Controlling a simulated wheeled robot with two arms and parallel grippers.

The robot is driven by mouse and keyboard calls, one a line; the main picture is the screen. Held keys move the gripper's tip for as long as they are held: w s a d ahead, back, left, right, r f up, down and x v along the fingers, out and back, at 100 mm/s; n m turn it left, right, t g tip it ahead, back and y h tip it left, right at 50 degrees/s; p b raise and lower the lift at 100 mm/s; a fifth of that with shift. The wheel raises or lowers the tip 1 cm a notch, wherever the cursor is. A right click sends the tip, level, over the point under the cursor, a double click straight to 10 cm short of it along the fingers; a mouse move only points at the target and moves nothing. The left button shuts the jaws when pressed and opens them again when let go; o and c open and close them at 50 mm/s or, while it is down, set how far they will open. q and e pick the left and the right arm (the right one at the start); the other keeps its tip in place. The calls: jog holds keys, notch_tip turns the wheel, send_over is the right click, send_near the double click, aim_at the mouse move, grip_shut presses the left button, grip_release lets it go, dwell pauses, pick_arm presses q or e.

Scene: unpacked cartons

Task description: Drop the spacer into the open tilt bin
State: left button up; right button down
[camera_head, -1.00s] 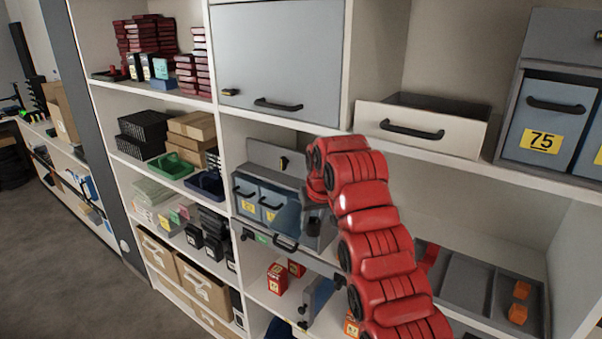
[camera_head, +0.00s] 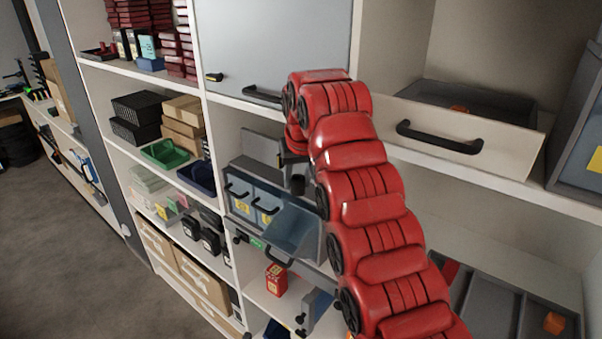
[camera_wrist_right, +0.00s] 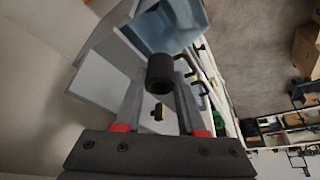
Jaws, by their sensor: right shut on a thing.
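The spacer, a short dark cylinder (camera_head: 298,185), is held between the fingers of my right gripper (camera_head: 298,175). In the right wrist view the spacer (camera_wrist_right: 160,72) sits at the fingertips of my right gripper (camera_wrist_right: 159,85). The open tilt bin (camera_head: 290,230) has a bluish see-through front tipped outward. It is at the right end of a row of bins, and the spacer appears above it, apart from it. A pale blue bin (camera_wrist_right: 168,26) shows just beyond the spacer in the wrist view. My red right arm hides part of the bin's right surroundings. My left gripper is not in view.
Two shut bins (camera_head: 251,204) stand left of the open one, with a grey panel (camera_head: 261,146) behind. A cabinet door (camera_head: 275,45) is above. A pulled-out drawer (camera_head: 465,140) juts out at right. A red box (camera_head: 276,280) stands on the shelf below.

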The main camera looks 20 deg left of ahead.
aim_at(298, 195)
notch_tip(298, 195, down, 6)
jog(key=b, duration=0.2)
jog(key=shift+r+b, duration=0.2)
jog(key=shift+b, duration=0.15)
jog(key=shift+s+r, duration=0.1)
jog(key=shift+s, duration=0.05)
jog(key=shift+c, duration=2.1)
grip_release()
